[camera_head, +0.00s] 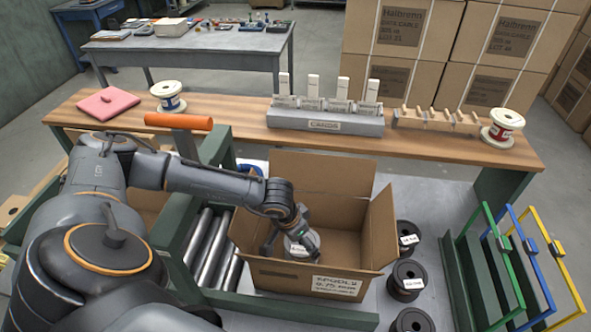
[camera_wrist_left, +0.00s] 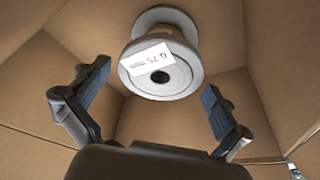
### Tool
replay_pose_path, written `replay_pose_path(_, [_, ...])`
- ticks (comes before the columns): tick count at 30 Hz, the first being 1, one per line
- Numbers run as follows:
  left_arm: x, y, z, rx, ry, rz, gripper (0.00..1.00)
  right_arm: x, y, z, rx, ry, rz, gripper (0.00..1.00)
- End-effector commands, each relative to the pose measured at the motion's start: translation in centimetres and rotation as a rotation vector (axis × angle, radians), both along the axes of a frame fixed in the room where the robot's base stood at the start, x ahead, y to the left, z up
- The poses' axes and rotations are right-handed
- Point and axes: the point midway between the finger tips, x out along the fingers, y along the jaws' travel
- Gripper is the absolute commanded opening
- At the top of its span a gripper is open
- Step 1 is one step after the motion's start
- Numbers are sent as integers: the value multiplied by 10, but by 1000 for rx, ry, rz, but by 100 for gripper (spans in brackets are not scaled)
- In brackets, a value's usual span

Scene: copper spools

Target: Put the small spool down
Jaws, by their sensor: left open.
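The small spool (camera_wrist_left: 162,75) is pale grey with a white label reading 0.75 mm. In the left wrist view it is inside the cardboard box (camera_wrist_left: 240,110), just beyond my left gripper (camera_wrist_left: 150,105). The two fingers are spread on either side of it, with gaps between them and the spool. In the head view my left gripper (camera_head: 285,238) reaches down into the open box (camera_head: 320,180), and the spool (camera_head: 300,246) shows partly behind it. The box front carries a spools 0.75 label. Whether the spool rests on the box floor cannot be told. My right gripper is not in view.
Black spools (camera_head: 406,280) stand in a column right of the box. A roller conveyor (camera_head: 208,245) is at its left. Behind is a wooden bench with a grey card holder (camera_head: 325,117) and a wooden rack (camera_head: 435,120). Coloured frames (camera_head: 520,260) stand at right.

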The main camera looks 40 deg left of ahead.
Motion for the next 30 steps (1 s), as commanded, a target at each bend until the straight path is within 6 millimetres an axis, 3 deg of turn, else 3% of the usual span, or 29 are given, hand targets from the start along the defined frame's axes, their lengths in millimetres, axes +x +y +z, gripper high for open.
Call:
replay_pose_path(6, [-13, 4, 41, 2, -6, -1, 100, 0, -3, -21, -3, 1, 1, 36])
replay_pose_path(15, [-28, 7, 92, 2, -3, -1, 100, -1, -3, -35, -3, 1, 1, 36])
replay_pose_path(30, [-32, 7, 105, 2, 0, -2, 100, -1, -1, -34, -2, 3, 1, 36])
